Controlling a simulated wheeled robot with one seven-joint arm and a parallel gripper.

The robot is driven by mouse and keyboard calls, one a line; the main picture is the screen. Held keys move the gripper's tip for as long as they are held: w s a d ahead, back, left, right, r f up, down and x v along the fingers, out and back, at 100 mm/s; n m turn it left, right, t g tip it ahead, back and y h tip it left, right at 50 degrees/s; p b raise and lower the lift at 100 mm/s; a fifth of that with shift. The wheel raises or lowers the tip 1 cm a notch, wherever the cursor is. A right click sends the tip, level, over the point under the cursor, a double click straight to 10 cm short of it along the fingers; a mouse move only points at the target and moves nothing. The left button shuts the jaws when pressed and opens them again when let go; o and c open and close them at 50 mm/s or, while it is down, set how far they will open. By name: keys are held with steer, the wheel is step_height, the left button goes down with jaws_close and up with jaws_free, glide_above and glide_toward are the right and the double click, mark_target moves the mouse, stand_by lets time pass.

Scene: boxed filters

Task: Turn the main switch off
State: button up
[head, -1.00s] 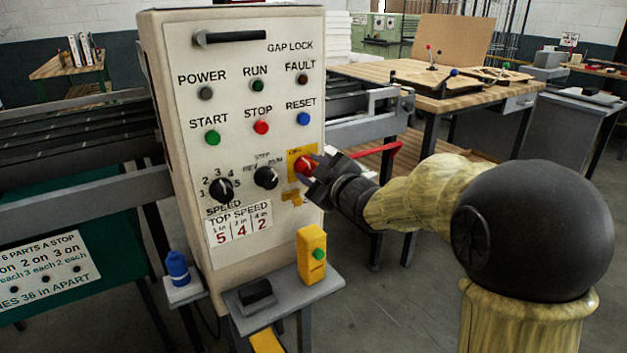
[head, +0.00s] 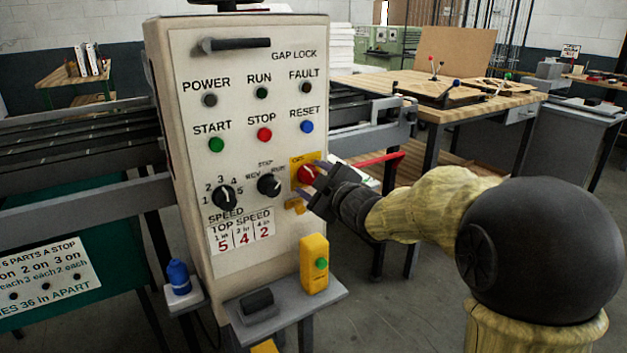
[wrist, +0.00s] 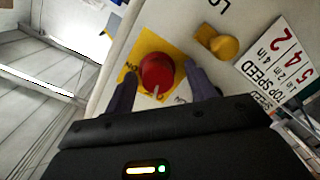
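The main switch is a red rotary knob (head: 307,174) on a yellow plate (head: 296,161), low on the right of the cream control panel. In the wrist view the red knob (wrist: 157,73) has a pale pointer mark on its lower edge, and lettering on the yellow plate (wrist: 150,45) is partly covered. My gripper (head: 312,182) is at the panel. In the wrist view its fingers (wrist: 162,88) are spread, one on each side of the knob, with gaps visible. Whether the fingertips touch the plate is unclear.
A yellow padlock-like tab (head: 296,206) sits just below the switch. Black selector knobs (head: 269,185) are to its left. A yellow box with a green button (head: 314,264) stands on a shelf below. A red bar (head: 380,159) extends behind my gripper.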

steer(key=shift+d, duration=0.15)
steer(key=shift+s+d+r, duration=0.1)
steer(key=shift+s+d, duration=0.1)
steer(key=shift+s, duration=0.1)
steer(key=p+v, duration=0.2)
steer(key=v, duration=1.4)
steer(key=shift+s, duration=0.35)
